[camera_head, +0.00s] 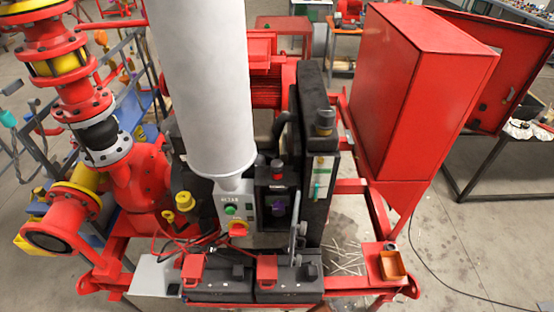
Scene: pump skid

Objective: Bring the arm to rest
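The red pump skid frame (345,285) fills the middle of the head view. A grey control box (229,200) on it has a green button and a red rotary knob on a yellow plate. Beside the box is a dark panel (277,195) with a red cap on top and a purple part on its face.
A red cabinet (410,90) is at right. Two black batteries (285,288) with red covers sit in front.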

